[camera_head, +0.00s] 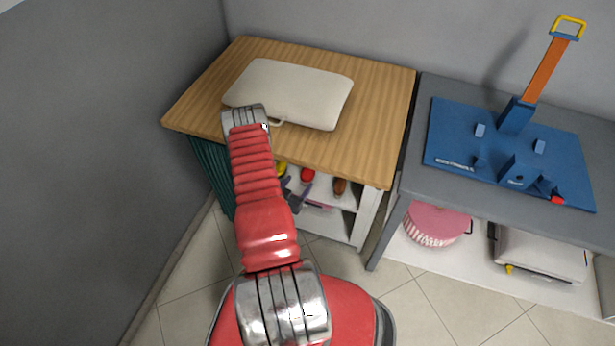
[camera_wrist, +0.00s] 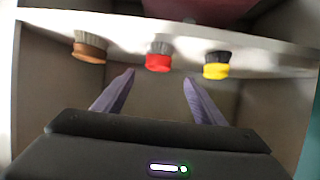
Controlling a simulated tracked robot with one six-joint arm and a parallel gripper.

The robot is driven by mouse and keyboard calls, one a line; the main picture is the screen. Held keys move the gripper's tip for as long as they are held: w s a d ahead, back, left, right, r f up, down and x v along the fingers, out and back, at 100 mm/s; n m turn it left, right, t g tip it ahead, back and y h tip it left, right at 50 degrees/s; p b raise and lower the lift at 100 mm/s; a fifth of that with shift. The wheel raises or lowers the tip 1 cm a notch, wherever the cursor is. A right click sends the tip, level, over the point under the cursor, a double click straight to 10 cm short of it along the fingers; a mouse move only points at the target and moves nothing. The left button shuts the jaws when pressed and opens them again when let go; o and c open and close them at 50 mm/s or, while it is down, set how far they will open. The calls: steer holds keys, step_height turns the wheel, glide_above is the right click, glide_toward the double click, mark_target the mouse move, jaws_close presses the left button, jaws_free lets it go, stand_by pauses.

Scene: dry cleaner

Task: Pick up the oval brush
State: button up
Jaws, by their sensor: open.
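Three small brushes stand in a row on the upper shelf of the wooden-topped cabinet. They are a brown brush (camera_head: 340,187), a red brush (camera_head: 307,175) and a yellow brush (camera_head: 281,169). The wrist view shows them in reversed order: brown (camera_wrist: 90,50), red (camera_wrist: 158,57) and yellow (camera_wrist: 216,66). I cannot tell from their shapes which one is the oval brush. My gripper (camera_head: 296,192) is at the cabinet's open front. In the wrist view its two purple fingers (camera_wrist: 158,78) are apart with nothing between them, and the red brush lies just beyond the gap, roughly centred.
The wooden top (camera_head: 376,95) overhangs the shelf and carries a cream padded board (camera_head: 290,90). A white side panel (camera_head: 368,218) bounds the cabinet on the right. A grey table (camera_head: 415,180) with a blue press (camera_head: 455,135) stands beside it, with a pink basket (camera_head: 437,222) below.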

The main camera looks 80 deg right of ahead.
mark_target(308, 172)
steer(key=x, duration=0.4)
steer(key=shift+s+d+f, duration=0.1)
steer(key=shift+d+f, duration=0.05)
steer(key=shift+d, duration=0.2)
steer(key=x, duration=0.3)
steer(key=shift+s+d, duration=0.2)
steer(key=shift+d, duration=0.2)
steer(key=shift+s+d+f, duration=0.1)
steer(key=shift+d+f, duration=0.1)
steer(key=shift+d, duration=0.5)
steer(key=c, duration=1.2)
steer(key=shift+o, duration=0.2)
steer(key=shift+r, duration=0.15)
